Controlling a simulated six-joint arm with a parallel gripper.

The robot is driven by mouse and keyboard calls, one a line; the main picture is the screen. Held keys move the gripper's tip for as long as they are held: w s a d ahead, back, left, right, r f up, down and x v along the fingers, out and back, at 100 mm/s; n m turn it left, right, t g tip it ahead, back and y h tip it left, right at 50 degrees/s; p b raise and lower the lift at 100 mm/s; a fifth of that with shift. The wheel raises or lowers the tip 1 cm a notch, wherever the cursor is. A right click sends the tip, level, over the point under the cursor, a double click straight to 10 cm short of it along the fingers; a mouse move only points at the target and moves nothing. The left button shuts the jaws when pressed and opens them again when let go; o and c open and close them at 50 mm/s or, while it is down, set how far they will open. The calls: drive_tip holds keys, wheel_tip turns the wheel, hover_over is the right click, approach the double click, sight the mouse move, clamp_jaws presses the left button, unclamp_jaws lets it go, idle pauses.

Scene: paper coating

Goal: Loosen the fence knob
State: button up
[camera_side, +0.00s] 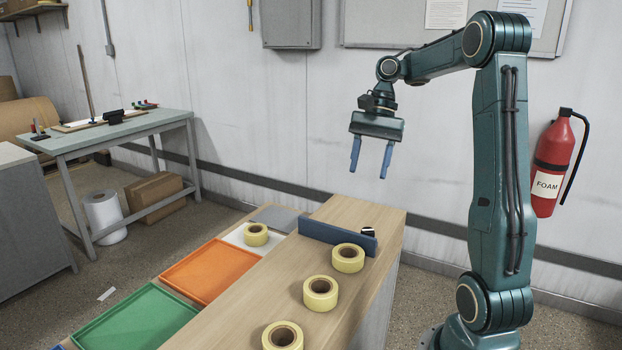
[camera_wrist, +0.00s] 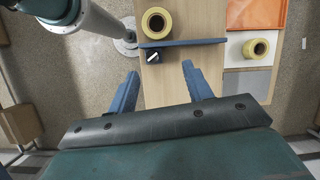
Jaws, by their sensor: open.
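The fence is a blue bar (camera_side: 335,237) standing across the far end of the wooden bench top (camera_side: 245,310). It also shows in the wrist view (camera_wrist: 190,42). The fence knob (camera_side: 368,231) is small and black with a white mark, close to the fence's right end. In the wrist view the knob (camera_wrist: 153,58) sits just on my side of the fence. My gripper (camera_side: 368,174) is open and empty, pointing down, clearly above the bench and fence. In the wrist view the knob appears between and beyond the fingertips (camera_wrist: 160,69), nearer the left finger. Nothing touches it.
Several yellow tape rolls stand on the bench; one (camera_side: 348,258) is close to the fence near the knob. Another roll (camera_side: 256,235) lies on a white tray beside an orange tray (camera_side: 208,271) and a green tray (camera_side: 135,322). Air around my gripper is free.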

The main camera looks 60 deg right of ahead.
drive_tip(key=a+r+n+t+h, duration=0.25)
drive_tip(key=a+n, duration=0.45)
drive_tip(key=a, duration=0.8)
drive_tip(key=s+a+f+n+t, duration=0.1)
drive_tip(key=s+a+n+t, duration=0.1)
drive_tip(key=s+a+n, duration=0.3)
drive_tip(key=shift+s+a+f+n+h, duration=0.2)
drive_tip(key=shift+s+f+n+h, duration=0.2)
drive_tip(key=shift+s+n, duration=0.35)
drive_tip(key=shift+s, duration=0.1)
drive_tip(key=shift+d, duration=0.1)
drive_tip(key=w+d+m+g, duration=0.2)
drive_tip(key=d+m, duration=0.5)
drive_tip(key=d, duration=0.2)
drive_tip(key=w+d+f+m+g, duration=0.1)
drive_tip(key=w+d+m+g, duration=0.1)
drive_tip(key=d+m, duration=0.6)
drive_tip(key=shift+w+d+g+h, duration=0.35)
drive_tip(key=shift+w+d+h, duration=0.05)
drive_tip(key=shift+w+h, duration=0.1)
